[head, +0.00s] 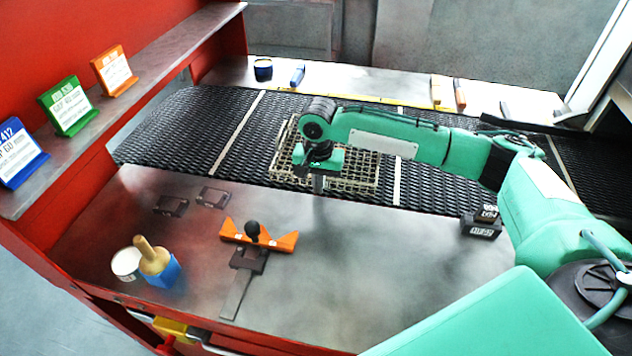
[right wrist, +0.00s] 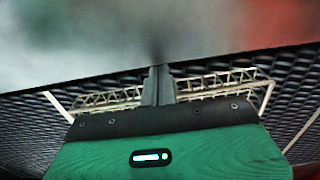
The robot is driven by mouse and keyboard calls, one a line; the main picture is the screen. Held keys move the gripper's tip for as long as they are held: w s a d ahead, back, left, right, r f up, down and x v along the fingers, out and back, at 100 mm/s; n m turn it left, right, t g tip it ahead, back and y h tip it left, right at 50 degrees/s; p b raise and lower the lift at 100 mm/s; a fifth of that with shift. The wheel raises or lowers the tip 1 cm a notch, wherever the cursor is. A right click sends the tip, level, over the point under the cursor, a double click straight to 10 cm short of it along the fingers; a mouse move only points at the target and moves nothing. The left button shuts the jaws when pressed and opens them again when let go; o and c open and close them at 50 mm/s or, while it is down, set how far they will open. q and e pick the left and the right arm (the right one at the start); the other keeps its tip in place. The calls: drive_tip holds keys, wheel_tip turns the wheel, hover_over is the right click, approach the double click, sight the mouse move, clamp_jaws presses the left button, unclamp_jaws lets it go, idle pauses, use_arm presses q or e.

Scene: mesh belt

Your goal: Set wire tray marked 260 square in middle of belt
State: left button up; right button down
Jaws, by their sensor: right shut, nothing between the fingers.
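The wire tray (head: 364,174), a pale open wire frame, lies on the black mesh belt (head: 190,125) between two light cross bars. My right arm and gripper hide part of it, and no 260 mark can be read. My right gripper (head: 318,188) points down over the tray's near edge, its fingers shut and empty. In the right wrist view the closed fingers (right wrist: 157,84) stand in front of the tray's wire rim (right wrist: 215,82), which shows on both sides of them. I cannot tell whether they touch it. My left gripper is not in view.
A steel bench (head: 200,240) in front holds an orange fixture (head: 280,241), a blue pot with a wooden-handled tool (head: 158,266) and dark blocks (head: 482,224). Sign cards (head: 68,106) stand on the left shelf. Small items line the far ledge (head: 370,82).

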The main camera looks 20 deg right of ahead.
drive_tip(key=shift+w+d, duration=0.25)
drive_tip(key=shift+w, duration=0.1)
drive_tip(key=shift+w+d+r+p, duration=0.1)
drive_tip(key=shift+w+r+p, duration=0.1)
drive_tip(key=shift+p, duration=0.1)
drive_tip(key=w+d+p, duration=0.1)
drive_tip(key=w, duration=0.1)
drive_tip(key=w+d+p, duration=0.3)
drive_tip(key=shift+w+d, duration=0.25)
drive_tip(key=shift+w, duration=0.15)
drive_tip(key=shift+w+d+f, duration=0.2)
drive_tip(key=shift+w, duration=0.1)
drive_tip(key=shift+p, duration=0.35)
